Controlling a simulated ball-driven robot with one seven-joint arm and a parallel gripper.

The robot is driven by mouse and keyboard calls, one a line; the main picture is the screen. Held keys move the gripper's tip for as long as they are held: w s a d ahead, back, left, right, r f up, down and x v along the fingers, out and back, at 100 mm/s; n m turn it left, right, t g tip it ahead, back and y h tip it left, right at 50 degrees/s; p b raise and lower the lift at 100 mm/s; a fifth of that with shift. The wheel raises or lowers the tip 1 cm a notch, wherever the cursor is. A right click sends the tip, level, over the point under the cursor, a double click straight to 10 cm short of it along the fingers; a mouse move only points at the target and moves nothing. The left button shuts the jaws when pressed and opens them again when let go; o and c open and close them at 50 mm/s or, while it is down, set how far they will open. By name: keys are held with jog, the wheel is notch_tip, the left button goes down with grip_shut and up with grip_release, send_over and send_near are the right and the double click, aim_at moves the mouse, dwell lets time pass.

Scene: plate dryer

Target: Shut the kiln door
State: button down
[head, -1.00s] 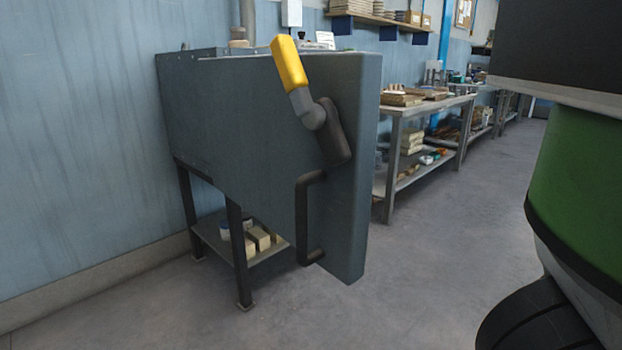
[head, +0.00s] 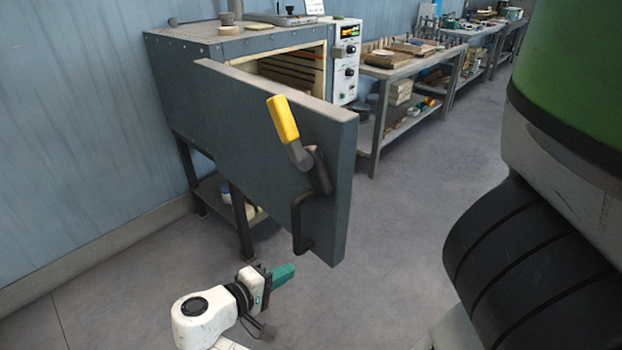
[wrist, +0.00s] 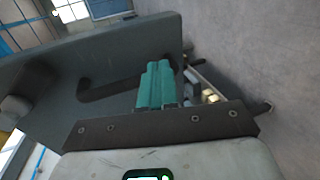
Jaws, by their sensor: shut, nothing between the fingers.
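The kiln (head: 195,45) is a grey box on dark legs against the wall in the head view. Its door (head: 235,120) stands open towards me, and the shelved inside (head: 295,68) shows behind it. The door's outer face carries a yellow-gripped lever latch (head: 284,120) and a dark bar handle (head: 298,222). My gripper (head: 285,272), with teal fingers, is shut and empty, below and left of the handle in the picture. In the wrist view the closed fingers (wrist: 156,84) point at the door (wrist: 60,65), with the bar handle (wrist: 100,90) just left of them. No contact can be made out.
A control panel (head: 346,60) is on the kiln's right side. A workbench (head: 375,72) with tools and boxes stands to the right along the wall. Under the kiln is a low shelf (head: 210,190). The floor (head: 410,190) in front and to the right is clear.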

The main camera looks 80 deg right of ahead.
jog(key=w+a+r+m+g+h+p, duration=0.1)
jog(key=w+r+p, duration=0.15)
jog(key=r, duration=0.35)
jog(key=w+a+r+g+h+p, duration=0.1)
jog(key=a+r+g+p, duration=0.1)
jog(key=r+p, duration=0.35)
jog(key=p, duration=0.3)
send_near(325, 201)
jog(key=x, duration=0.6)
